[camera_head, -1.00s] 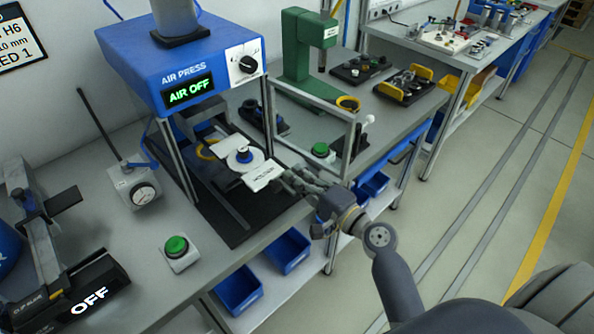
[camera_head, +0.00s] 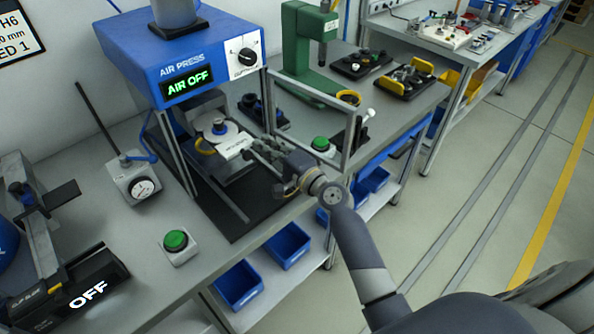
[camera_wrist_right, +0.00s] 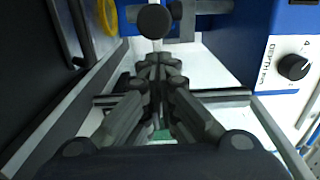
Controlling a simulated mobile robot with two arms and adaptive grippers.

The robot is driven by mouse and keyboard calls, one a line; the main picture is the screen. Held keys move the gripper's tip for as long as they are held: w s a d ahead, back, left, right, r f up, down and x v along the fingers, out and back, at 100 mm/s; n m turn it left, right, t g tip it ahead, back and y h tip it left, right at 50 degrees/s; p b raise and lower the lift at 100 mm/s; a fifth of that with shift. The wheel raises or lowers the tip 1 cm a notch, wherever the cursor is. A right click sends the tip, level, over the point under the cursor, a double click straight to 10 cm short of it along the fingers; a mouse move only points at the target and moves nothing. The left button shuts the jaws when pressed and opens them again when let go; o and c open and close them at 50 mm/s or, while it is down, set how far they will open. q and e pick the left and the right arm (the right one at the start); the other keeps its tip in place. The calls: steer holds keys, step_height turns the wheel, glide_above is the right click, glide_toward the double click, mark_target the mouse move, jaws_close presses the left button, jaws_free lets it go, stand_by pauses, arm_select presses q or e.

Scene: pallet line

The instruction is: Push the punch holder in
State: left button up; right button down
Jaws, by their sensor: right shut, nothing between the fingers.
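The punch holder is a white labelled plate (camera_head: 234,147) under the blue air press (camera_head: 185,55). Behind it on the same slide is a pale round disc (camera_head: 208,138) with a dark knob on top. My right gripper (camera_head: 252,150) is shut and empty. Its fingertips are at the front edge of the white plate, touching it or very close. In the right wrist view the shut fingers (camera_wrist_right: 158,68) point toward a dark round knob (camera_wrist_right: 154,21). The fingers hide part of the plate there. My left gripper is not in view.
Press posts and a clear-sided frame (camera_head: 312,125) stand close around my right arm. A green button box (camera_head: 176,243) sits on the bench at front left, a dial gauge (camera_head: 141,187) behind it. A green press (camera_head: 302,50) stands to the right.

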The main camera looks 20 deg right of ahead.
mark_target(224, 135)
steer(key=b+x, duration=0.3)
steer(key=x, duration=0.7)
steer(key=shift+w+r, duration=0.15)
